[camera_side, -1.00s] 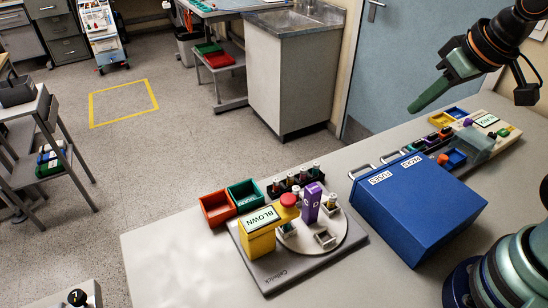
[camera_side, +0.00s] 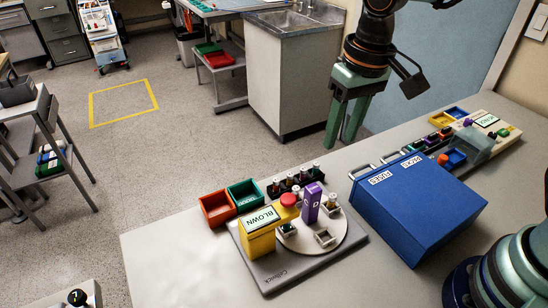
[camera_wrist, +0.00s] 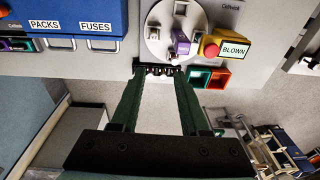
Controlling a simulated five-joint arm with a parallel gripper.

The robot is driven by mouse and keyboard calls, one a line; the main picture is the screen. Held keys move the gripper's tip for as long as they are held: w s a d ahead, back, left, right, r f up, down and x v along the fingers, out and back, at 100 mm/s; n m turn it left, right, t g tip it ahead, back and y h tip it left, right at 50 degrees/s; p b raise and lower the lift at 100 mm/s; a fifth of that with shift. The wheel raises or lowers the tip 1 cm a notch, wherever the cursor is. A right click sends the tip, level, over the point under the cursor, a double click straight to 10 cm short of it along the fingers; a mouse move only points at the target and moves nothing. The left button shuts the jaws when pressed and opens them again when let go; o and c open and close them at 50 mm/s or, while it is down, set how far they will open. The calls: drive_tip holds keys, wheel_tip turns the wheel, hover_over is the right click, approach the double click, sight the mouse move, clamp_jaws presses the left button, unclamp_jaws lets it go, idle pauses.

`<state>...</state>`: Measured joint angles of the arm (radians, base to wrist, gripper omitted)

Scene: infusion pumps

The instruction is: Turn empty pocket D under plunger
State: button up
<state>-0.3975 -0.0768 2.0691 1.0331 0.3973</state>
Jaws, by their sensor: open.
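A round pale turntable (camera_side: 335,241) sits on a grey base (camera_side: 278,280) in the side view. A purple block marked D (camera_side: 312,203) stands upright at its rim. A red plunger (camera_side: 290,200) tops the yellow arm of the BLOWN unit (camera_side: 258,240). One front pocket (camera_side: 324,238) looks empty. Another pocket (camera_side: 288,229) lies below the plunger arm, and its contents are unclear. My gripper (camera_side: 342,144) is open and empty, above and behind the turntable. In the wrist view, its fingertips (camera_wrist: 158,73) show below the turntable (camera_wrist: 158,52), apart from the purple block (camera_wrist: 181,43).
A dark rack of several fuses (camera_side: 296,181) stands behind the turntable. Red (camera_side: 217,208) and green (camera_side: 244,195) bins stand at its back left. A large blue box (camera_side: 415,205) labelled PACKS and FUSES stands to the right. The table's front left is clear.

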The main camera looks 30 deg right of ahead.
drive_tip(key=g, duration=0.1)
approach(312, 200)
drive_tip(key=shift+w+d+f+h, duration=0.15)
drive_tip(key=shift+w+d+h, duration=0.15)
drive_tip(key=shift+w, duration=0.45)
wheel_tip(312, 200, down, 12)
drive_tip(key=shift+r, duration=0.1)
clamp_jaws()
idle(1.0)
